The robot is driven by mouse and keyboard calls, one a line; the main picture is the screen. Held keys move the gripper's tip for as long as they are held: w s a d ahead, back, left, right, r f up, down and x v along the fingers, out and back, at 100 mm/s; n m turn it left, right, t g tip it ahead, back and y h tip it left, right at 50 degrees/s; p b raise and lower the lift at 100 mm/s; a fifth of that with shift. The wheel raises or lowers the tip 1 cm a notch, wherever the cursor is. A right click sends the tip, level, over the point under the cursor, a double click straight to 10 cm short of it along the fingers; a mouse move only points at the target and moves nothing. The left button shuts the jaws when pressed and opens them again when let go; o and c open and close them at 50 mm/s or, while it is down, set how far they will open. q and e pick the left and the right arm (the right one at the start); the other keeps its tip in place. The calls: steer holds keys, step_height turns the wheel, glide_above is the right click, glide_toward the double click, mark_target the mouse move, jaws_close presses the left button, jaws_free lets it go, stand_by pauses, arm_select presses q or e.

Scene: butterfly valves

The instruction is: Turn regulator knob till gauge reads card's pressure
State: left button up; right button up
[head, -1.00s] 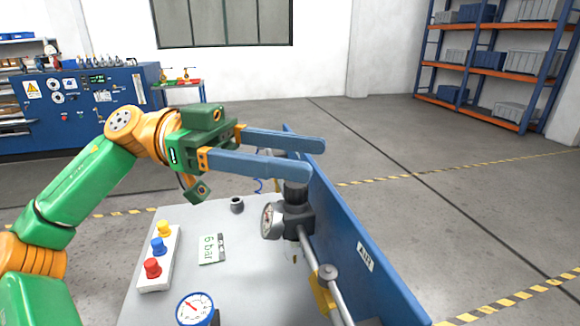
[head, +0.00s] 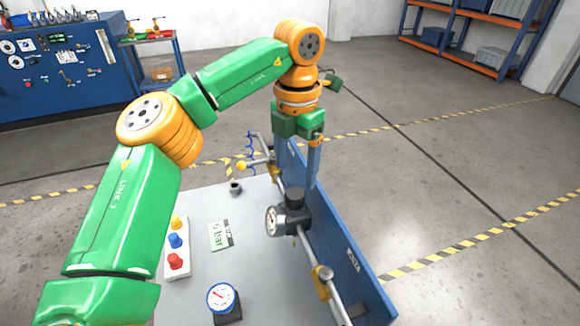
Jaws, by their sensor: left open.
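The regulator (head: 294,217) is a dark body on a grey pipe along the blue panel, with a black ribbed knob (head: 295,196) on top. Its round white-faced gauge (head: 272,219) faces left; its reading is too small to tell. The card (head: 220,236) lies on the bench and reads 6 bar. My left gripper (head: 299,183) is open and points down, its two blue-grey fingers close above or behind the knob. I cannot tell whether they touch it. My right gripper is not in view.
A button box (head: 177,262) with red, blue and yellow buttons stands left of the card. A second gauge (head: 221,297) stands at the front. A small dark cup-like part (head: 235,189) is behind the card. The blue panel (head: 335,245) borders the bench (head: 256,275) on the right.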

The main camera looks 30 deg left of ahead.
mark_target(296, 192)
arm_select(q)
steer(key=f, duration=0.3)
steer(key=w+f, duration=0.1)
steer(key=shift+a+f, duration=0.15)
steer(key=shift+a, duration=0.25)
steer(key=shift+s+d+f+p, duration=0.2)
steer(key=shift+f+p, duration=0.1)
steer(key=shift+f, duration=0.2)
steer(key=shift+s+d+f+p, duration=0.15)
steer(key=shift+f+p, duration=0.1)
steer(key=shift+f, duration=0.25)
steer(key=shift+s+d+f, duration=0.1)
steer(key=shift+s+f, duration=0.1)
steer(key=shift+s, duration=0.1)
steer(key=shift+w, duration=0.1)
steer(key=shift+w+f, duration=0.15)
steer(key=shift+w, duration=0.1)
steer(key=c, duration=0.6)
jaws_close()
